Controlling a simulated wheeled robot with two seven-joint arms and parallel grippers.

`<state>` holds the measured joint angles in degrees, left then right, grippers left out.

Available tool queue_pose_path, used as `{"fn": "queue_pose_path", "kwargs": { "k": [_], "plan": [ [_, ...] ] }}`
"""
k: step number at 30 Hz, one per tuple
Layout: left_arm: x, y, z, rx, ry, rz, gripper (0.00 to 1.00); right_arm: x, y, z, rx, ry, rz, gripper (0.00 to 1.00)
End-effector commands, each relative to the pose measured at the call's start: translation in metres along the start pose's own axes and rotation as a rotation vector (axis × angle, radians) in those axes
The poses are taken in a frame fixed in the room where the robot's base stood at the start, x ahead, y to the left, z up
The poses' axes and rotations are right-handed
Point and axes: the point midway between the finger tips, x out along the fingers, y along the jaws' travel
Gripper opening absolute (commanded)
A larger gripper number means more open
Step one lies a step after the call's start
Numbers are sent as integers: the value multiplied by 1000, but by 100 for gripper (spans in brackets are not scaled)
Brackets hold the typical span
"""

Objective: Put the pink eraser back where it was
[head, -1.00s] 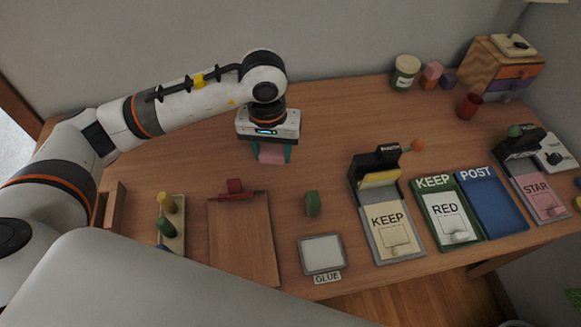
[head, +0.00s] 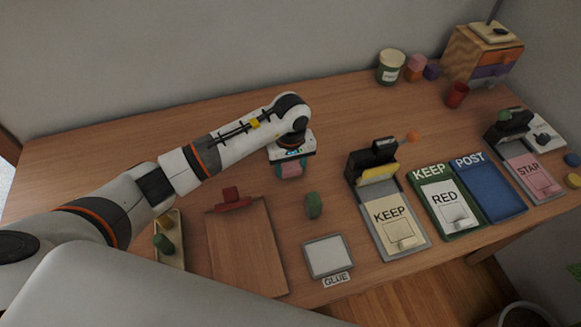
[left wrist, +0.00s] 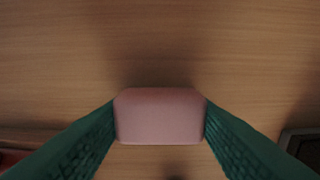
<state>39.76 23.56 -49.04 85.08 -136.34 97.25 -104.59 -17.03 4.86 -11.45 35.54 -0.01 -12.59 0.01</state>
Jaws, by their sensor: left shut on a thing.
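The pink eraser (left wrist: 159,116) is gripped between the two green fingers in the left wrist view. My left gripper (head: 291,170) is shut on it over the wooden desk, beyond the green block (head: 313,205) in the head view. The eraser also shows in the head view (head: 291,170), partly covered by the fingers. Bare wood shows around it in the wrist view; I cannot tell how high above the desk it is. My right gripper is not in view.
The wooden board with a red clip (head: 231,199) lies left of the green block, the glue pad (head: 328,257) in front of it. The stamp stand with the KEEP card (head: 393,220) is to the right. KEEP (head: 430,172) and POST (head: 488,190) trays lie farther right. The back-left desk is clear.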

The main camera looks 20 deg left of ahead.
Motion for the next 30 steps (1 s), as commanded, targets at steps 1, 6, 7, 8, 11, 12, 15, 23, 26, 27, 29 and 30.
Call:
{"fn": "queue_pose_path", "kwargs": {
  "k": [1, 6, 7, 8, 11, 12, 15, 23, 26, 27, 29, 30],
  "plan": [
    [7, 0, -1, -1, 3, 1, 25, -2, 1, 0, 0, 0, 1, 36],
    [14, 0, 0, 1, -1, -1, 25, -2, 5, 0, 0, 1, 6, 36],
    [14, 0, 0, 1, -1, -1, 25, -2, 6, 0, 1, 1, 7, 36],
    [14, 0, 0, 1, -1, -1, 25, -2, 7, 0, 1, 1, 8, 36],
    [15, 0, 0, 1, -1, -1, 25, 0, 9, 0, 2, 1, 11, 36],
    [16, 0, 0, 1, -1, 0, 25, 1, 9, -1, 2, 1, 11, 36],
    [18, 0, 0, 1, -1, -1, 53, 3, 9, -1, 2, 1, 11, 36],
    [17, 0, 0, 1, 0, 0, 71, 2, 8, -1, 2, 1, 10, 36],
    [17, 0, 0, 1, 0, 0, 71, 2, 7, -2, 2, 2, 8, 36],
    [16, 0, 0, 1, 0, 0, 71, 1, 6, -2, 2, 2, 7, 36],
    [13, 0, 0, 1, 0, -1, 71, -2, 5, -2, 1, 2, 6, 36],
    [10, 0, 0, 1, 0, -1, 71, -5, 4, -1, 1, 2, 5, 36]
  ]
}}
